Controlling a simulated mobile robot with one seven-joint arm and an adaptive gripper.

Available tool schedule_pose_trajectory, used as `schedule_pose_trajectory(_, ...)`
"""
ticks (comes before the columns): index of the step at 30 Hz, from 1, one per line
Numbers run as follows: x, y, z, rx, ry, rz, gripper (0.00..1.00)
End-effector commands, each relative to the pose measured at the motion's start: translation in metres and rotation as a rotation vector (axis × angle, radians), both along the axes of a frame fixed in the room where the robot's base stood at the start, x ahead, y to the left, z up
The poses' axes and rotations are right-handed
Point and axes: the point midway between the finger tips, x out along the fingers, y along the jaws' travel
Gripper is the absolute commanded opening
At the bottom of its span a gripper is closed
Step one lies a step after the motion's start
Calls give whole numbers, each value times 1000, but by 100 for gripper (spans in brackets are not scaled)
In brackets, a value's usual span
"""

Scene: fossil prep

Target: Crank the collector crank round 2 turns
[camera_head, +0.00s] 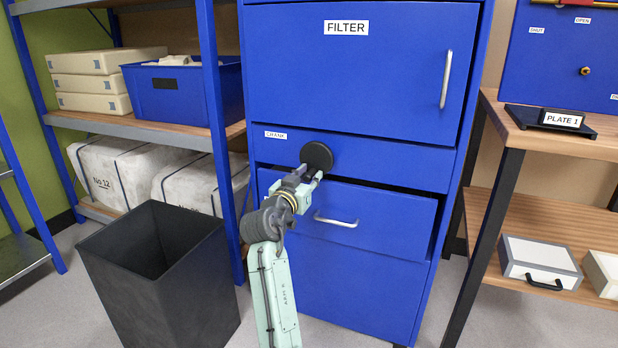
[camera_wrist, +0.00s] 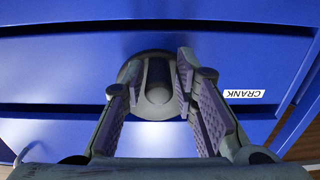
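The collector crank (camera_head: 317,155) is a round dark disc on the front of the blue FILTER cabinet (camera_head: 360,90), just right of the CRANK label (camera_head: 276,135). My gripper (camera_head: 306,180) is at the crank's lower left in the head view, pointing at it. In the wrist view the crank (camera_wrist: 157,96) shows a dark raised bar across its grey face. My gripper (camera_wrist: 155,82) is open there, one finger on each side of the crank's middle. I see gaps beside the bar; whether a finger touches the disc's rim I cannot tell.
A drawer (camera_head: 390,216) below the crank stands partly out, its light handle (camera_head: 336,221) right of my gripper. A dark open bin (camera_head: 160,285) stands at lower left. Shelves with a blue crate (camera_head: 180,100) are on the left. A wooden bench (camera_head: 545,140) is on the right.

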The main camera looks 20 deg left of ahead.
Motion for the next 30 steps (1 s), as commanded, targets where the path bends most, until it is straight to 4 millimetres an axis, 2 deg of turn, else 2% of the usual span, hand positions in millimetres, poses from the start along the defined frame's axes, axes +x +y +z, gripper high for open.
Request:
schedule_pose_trajectory(4,0,0,0,0,0,-1,38)
schedule_pose_trajectory(12,0,0,0,0,-1,-1,38)
schedule_pose_trajectory(16,-8,0,0,0,-2,0,38)
schedule_pose_trajectory(20,-29,2,0,1,-2,2,38)
schedule_pose_trajectory(30,-99,4,0,1,-1,2,38)
